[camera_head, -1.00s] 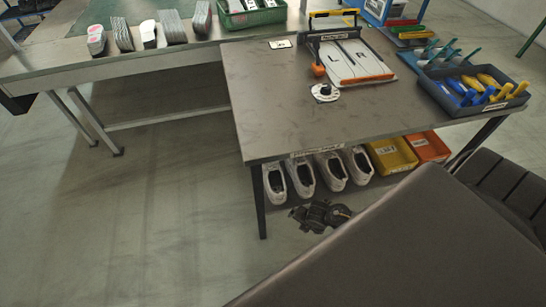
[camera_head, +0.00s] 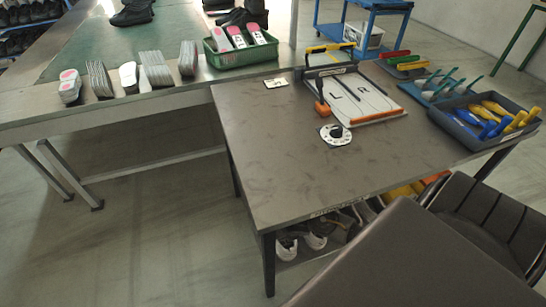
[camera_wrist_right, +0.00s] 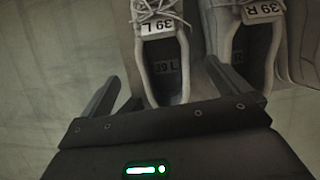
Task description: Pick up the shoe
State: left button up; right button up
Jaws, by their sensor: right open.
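Several light shoes stand on the shelf under the grey table. In the head view, one shoe (camera_head: 286,248) and its neighbour (camera_head: 315,241) show only in part below the table edge. In the right wrist view, a laced shoe marked 39 L (camera_wrist_right: 145,45) stands ahead with its open collar and heel towards me. A shoe marked 39 R (camera_wrist_right: 229,45) is to its right. My right gripper (camera_wrist_right: 163,78) is open and empty, its fingers apart on either side of the 39 L shoe's heel end. Contact cannot be told. My left gripper is not in view.
The grey table (camera_head: 270,165) has a leg close to the shoes. On top are a board marked L and R (camera_head: 365,98), a round dial (camera_head: 335,135) and a tool tray (camera_head: 455,130). A yellow bin (camera_head: 398,193) is beside the shoes. A chair (camera_head: 480,220) stands at right.

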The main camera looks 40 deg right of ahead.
jog(key=b, duration=0.2)
send_over(282, 239)
notch_tip(282, 239, down, 5)
jog(key=shift+s+r, duration=0.15)
jog(key=shift+r, duration=0.05)
jog(key=shift+f, duration=0.3)
jog(key=b+x, duration=0.2)
jog(key=x, duration=0.2)
jog(key=shift+d+f, duration=0.1)
jog(key=shift+f, duration=0.15)
jog(key=shift+w+d+f, duration=0.1)
jog(key=shift+w+f, duration=0.2)
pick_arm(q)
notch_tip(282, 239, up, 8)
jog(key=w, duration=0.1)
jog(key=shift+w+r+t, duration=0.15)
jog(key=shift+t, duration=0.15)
pick_arm(e)
jog(key=c, duration=1.1)
jog(key=shift+r, duration=0.1)
